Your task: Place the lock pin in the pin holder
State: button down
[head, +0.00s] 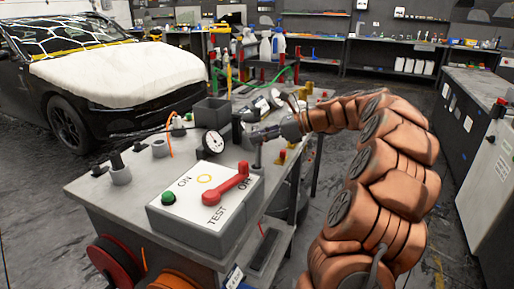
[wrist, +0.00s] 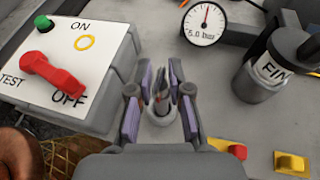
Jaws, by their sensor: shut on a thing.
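My gripper (wrist: 160,98) is over the bench, its purple-padded fingers closed in around a slim metallic piece (wrist: 160,88), which appears to be the lock pin. A small round grey cup-like part (wrist: 160,118) shows low between the fingers. I cannot tell whether it is the pin holder or part of the held piece, nor whether the pin sits inside it. In the head view my gripper (head: 262,134) is small and just behind the control box, with a short grey piece (head: 256,156) below it.
The control box (head: 207,212) with a red lever (head: 228,184) stands close to my gripper. A pressure gauge (wrist: 204,22) and a dark cylinder marked FIN (wrist: 268,74) are nearby.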

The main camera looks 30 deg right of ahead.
aim_at(258, 165)
jog(key=shift+w+a, duration=0.3)
jog(key=shift+a, duration=0.15)
jog(key=shift+s+f, duration=0.1)
jog(key=shift+f, duration=1.9)
jog(key=c, duration=1.3)
grip_release()
jog(key=shift+f, duration=0.1)
jog(key=shift+c, duration=0.2)
jog(key=shift+o, duration=1.2)
jog(key=shift+d+r, duration=0.1)
jog(key=shift+r, duration=0.1)
jog(key=shift+r, duration=0.1)
jog(key=shift+d, duration=0.15)
jog(key=v, duration=1.1)
jog(key=shift+s+d+r, duration=0.15)
jog(key=shift+s+d, duration=0.05)
jog(key=shift+d, duration=0.05)
